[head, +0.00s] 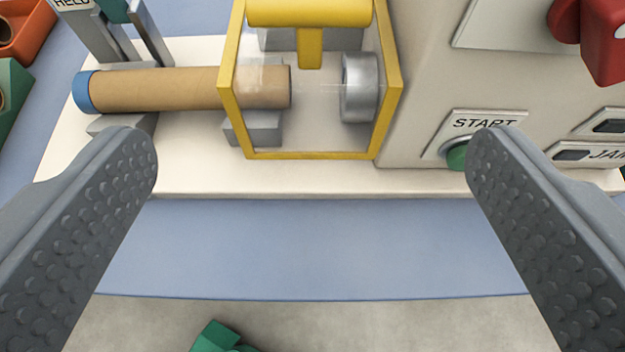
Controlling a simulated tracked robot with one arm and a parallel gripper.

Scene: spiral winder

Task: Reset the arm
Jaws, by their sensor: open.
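My gripper (312,150) is open and empty. Its two grey studded fingers stand wide apart at the left and right of the head view, with nothing between them. Beyond it is the spiral winder on a cream base (330,182). A brown cardboard tube (160,88) with a blue left end lies level across grey supports. Its right end is inside a clear guard with a yellow frame (390,110). A silver round chuck (360,88) faces the tube's end, with a gap between them. The green START button (458,156) is partly hidden by the right finger.
A red part (603,40) sticks out at the upper right of the machine housing (415,80). A JAM label (606,154) is below it. An orange bin (28,35) and a green one (12,120) are at the left. The blue surface (310,250) in front is bare.

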